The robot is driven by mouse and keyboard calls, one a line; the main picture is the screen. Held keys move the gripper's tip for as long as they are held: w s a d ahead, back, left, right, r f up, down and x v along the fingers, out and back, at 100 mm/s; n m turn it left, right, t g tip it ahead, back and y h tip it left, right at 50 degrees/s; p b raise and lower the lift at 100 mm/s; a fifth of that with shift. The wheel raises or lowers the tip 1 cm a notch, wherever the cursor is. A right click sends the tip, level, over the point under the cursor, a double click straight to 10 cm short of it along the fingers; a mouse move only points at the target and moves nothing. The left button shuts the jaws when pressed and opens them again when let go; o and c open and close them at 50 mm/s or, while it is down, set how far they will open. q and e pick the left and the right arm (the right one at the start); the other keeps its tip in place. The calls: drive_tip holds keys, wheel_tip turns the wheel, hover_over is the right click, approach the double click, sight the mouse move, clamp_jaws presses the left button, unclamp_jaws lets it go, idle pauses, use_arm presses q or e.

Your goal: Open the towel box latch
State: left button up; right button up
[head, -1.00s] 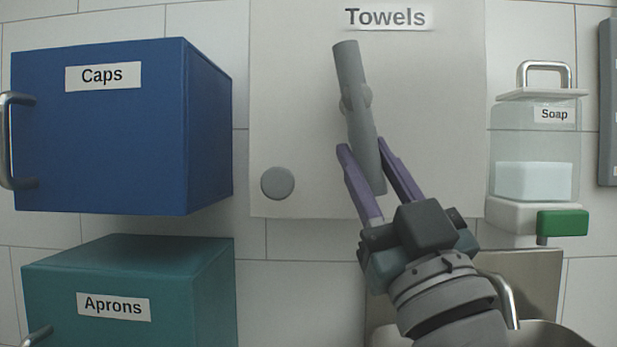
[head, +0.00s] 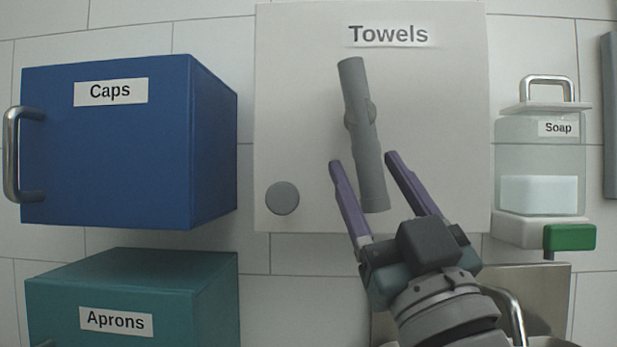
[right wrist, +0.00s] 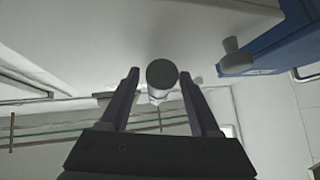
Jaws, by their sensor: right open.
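The towel box (head: 430,110) is a pale panel labelled "Towels" on the tiled wall. Its latch (head: 362,125) is a long grey bar on a central pivot, close to upright, with its top leaning slightly left. A round grey knob (head: 282,198) sits at the box's lower left. My right gripper (head: 362,158) is open, its two purple fingers on either side of the latch's lower end, with gaps showing. In the right wrist view the round end of the latch (right wrist: 161,73) shows between the spread fingertips. My left gripper is not in view.
A blue Caps box (head: 105,150) with a metal handle juts out at the left, above a teal Aprons box (head: 130,285). A soap dispenser (head: 540,160) with a green lever hangs at the right. A metal basin and tap are partly hidden behind my right arm.

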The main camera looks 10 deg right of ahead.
drive_tip(key=b+v, duration=0.1)
drive_tip(key=v, duration=0.9)
drive_tip(key=shift+b, duration=0.4)
